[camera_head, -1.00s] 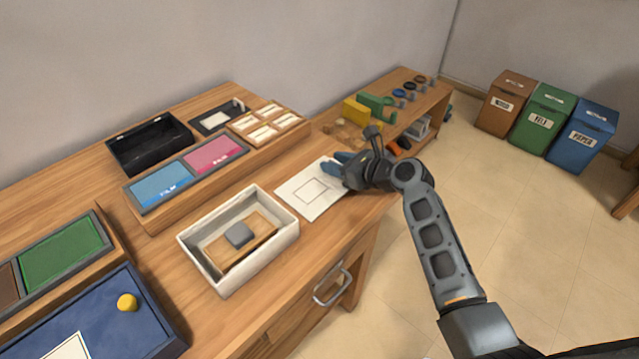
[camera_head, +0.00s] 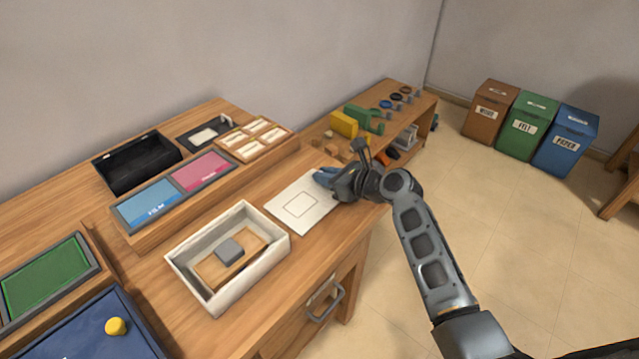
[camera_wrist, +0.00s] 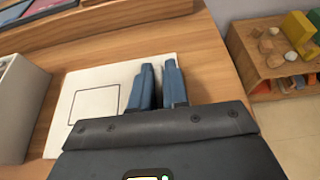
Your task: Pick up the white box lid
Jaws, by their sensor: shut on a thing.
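The white box lid (camera_head: 292,222) is a flat white panel with a thin square outline, at the table's right part beside the open white box (camera_head: 218,303). My gripper (camera_head: 325,178) is at the lid's far right edge, its blue fingers shut on it. The wrist view shows the lid (camera_wrist: 95,103) on the left and under the fingers (camera_wrist: 159,80), which are close together. I cannot tell whether the lid is off the table. The white box holds a wooden block with a grey piece on it.
A low ledge with blue and pink panels (camera_head: 202,172) and a black open box (camera_head: 135,165) stand behind. A shelf (camera_head: 425,105) with blocks and hooks is beyond my gripper. Three bins (camera_head: 528,125) stand on the floor at right. A blue tray (camera_head: 75,330) is front left.

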